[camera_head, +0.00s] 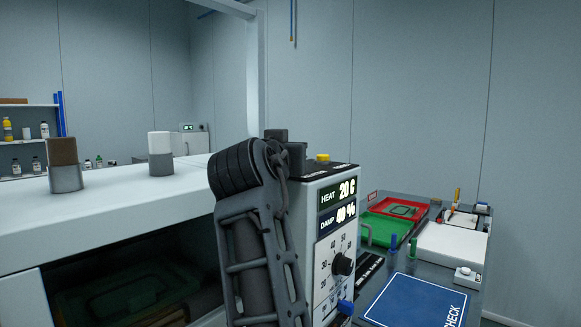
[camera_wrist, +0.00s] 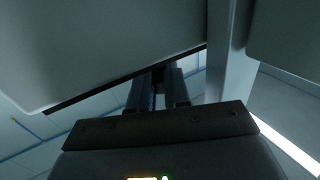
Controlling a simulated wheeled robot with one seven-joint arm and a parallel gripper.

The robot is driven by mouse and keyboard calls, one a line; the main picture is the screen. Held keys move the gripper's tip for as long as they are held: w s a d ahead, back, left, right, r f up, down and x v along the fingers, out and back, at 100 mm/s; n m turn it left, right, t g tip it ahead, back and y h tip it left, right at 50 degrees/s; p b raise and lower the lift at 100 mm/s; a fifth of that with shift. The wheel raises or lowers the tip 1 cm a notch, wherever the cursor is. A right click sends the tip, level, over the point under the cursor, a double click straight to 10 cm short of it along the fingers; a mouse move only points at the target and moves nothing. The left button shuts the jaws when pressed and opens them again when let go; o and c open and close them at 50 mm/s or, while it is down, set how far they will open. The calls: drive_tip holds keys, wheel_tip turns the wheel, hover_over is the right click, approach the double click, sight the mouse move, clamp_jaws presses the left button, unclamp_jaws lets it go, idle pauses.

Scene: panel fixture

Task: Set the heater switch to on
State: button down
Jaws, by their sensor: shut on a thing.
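The control box (camera_head: 328,190) stands right of my arm in the head view, with displays reading HEAT 20 C and DAMP 40 %. Its face has a black dial (camera_head: 343,264) and a blue knob (camera_head: 345,307); a yellow button (camera_head: 322,157) is on top. I cannot make out the heater switch; my arm covers the left part of the box. In the wrist view my gripper (camera_wrist: 158,88) has its fingers close together, shut on a small dark part between the tips. I cannot tell from its shape whether that part is the switch.
A white counter (camera_head: 110,205) at left carries a brown-topped cup (camera_head: 64,165) and a white-topped cup (camera_head: 160,153). Right of the box, a bench holds a red tray (camera_head: 388,206), a green tray (camera_head: 380,229) and a blue CHECK mat (camera_head: 415,300). A pale post (camera_head: 253,80) rises behind my arm.

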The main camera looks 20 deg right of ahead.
drive_tip(key=shift+w+a+f+m+g+h+b, duration=0.1)
drive_tip(key=shift+m+g+h+b, duration=0.45)
drive_tip(key=shift+h, duration=0.15)
drive_tip(key=shift+w+a+f+m+g+h+b, duration=0.1)
drive_tip(key=shift+m+g+h+b, duration=0.4)
drive_tip(key=shift+h, duration=0.2)
drive_tip(key=shift+r, duration=0.1)
drive_tip(key=shift+d, duration=0.1)
drive_tip(key=c, duration=1.2)
unclamp_jaws()
drive_tip(key=shift+o, duration=0.2)
drive_tip(key=shift+r, duration=0.1)
